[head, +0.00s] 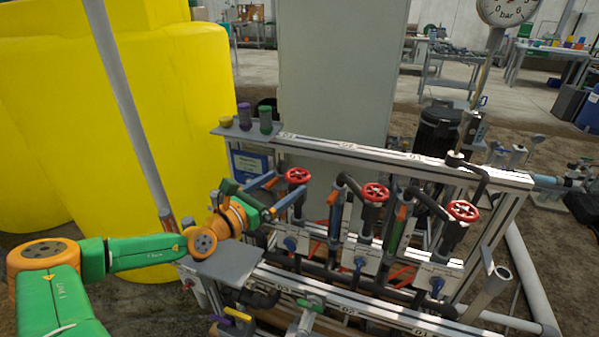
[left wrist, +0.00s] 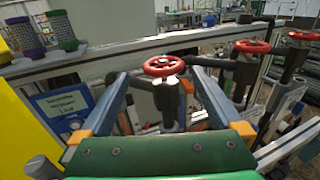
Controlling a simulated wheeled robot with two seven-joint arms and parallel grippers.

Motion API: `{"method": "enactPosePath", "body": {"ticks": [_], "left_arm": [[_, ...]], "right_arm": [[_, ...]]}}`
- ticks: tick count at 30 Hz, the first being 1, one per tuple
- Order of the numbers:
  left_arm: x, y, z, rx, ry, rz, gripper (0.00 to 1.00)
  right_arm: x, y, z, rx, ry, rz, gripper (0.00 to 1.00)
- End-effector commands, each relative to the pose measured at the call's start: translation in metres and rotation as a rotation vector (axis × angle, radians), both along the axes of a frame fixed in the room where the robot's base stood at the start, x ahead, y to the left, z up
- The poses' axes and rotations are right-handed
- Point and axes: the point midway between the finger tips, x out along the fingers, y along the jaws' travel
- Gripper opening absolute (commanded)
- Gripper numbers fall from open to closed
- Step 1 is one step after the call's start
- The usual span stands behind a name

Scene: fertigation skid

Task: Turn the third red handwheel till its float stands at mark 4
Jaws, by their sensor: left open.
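Three red handwheels stand in a row on the skid: the left one (head: 298,175), the middle one (head: 376,192) and the right one (head: 463,211). The left one is at the end of the rail that seems labelled 03. My left gripper (head: 287,182) is open at this left wheel. In the left wrist view, the left wheel (left wrist: 163,66) shows between and just beyond the two fingertips; contact cannot be told. Upright float tubes stand by the valves, but their floats and marks are too small to read. The left wheel's tube is largely hidden by my gripper. My right gripper is out of view.
Coloured containers (head: 265,119) stand on the skid's left top corner. A grey plate (head: 226,263) lies below my left forearm. A yellow tank (head: 110,120) fills the left. A pressure gauge (head: 508,8) is at upper right. Black pipes run between the valves.

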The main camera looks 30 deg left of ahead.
Motion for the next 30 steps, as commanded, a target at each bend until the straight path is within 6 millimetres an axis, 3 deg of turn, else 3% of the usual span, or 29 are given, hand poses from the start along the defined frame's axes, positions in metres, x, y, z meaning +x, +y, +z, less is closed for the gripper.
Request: {"method": "enactPosePath", "body": {"ticks": [3,6,15,27,30], "left_arm": [[0.012,-0.006,0.0,-0.011,-0.013,-0.014,1.0],[0.021,-0.003,0.006,-0.01,-0.012,-0.005,1.0],[0.051,-0.009,0.004,-0.009,-0.011,-0.011,1.0],[0.058,-0.01,0.002,-0.007,-0.007,-0.014,1.0],[0.058,-0.01,0.002,-0.007,-0.007,-0.014,0.73]], "right_arm": [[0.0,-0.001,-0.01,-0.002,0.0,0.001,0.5],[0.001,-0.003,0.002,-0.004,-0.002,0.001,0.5],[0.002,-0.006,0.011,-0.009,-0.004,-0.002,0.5],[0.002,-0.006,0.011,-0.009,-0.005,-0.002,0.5],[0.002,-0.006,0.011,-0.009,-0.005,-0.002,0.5]]}}
